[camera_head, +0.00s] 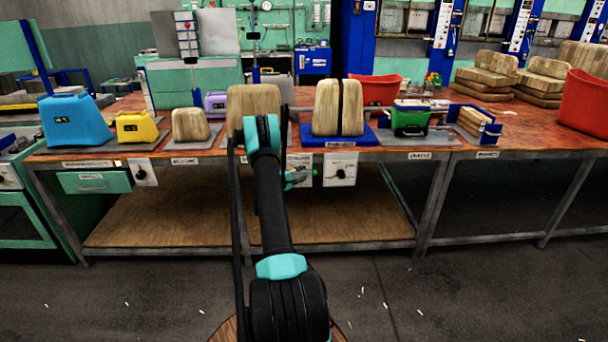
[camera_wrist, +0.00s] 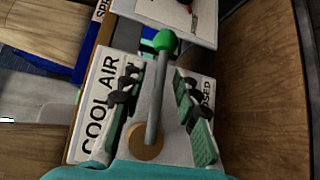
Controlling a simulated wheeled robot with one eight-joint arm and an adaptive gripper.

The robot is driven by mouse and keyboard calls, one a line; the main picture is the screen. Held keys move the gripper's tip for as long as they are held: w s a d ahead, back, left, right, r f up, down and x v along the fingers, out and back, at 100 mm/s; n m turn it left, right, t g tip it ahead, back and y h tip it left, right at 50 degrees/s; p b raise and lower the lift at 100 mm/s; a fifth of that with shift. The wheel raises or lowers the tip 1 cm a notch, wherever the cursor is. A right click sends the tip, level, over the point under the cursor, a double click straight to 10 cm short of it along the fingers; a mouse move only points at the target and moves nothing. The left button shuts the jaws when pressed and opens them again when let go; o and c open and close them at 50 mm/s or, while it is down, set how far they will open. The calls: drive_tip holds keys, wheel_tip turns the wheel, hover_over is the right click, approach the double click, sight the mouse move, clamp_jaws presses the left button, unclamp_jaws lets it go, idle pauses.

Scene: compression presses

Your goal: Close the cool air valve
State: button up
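In the wrist view the cool air valve is a white panel (camera_wrist: 88,152) whose "COOL AIR" text runs sideways, with the letters "OSED" showing at its right. Its grey lever (camera_wrist: 154,105) has a green ball tip (camera_wrist: 165,41) at the top and a brown round pivot (camera_wrist: 145,141) at the bottom. My gripper (camera_wrist: 157,78) is open, with one green-and-black finger on each side of the lever and gaps between. In the head view my gripper (camera_head: 296,178) is at the panel (camera_head: 306,160) under the bench's front edge, partly hidden by my arm.
Another white panel with a black knob (camera_head: 340,170) is just right of the valve. The bench (camera_head: 455,148) above carries foam-like blocks, bins and a blue tray (camera_head: 337,140). A wooden lower shelf (camera_head: 160,218) lies below.

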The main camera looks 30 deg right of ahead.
drive_tip(key=shift+d+f, duration=0.1)
drive_tip(key=shift+d, duration=0.3)
clamp_jaws()
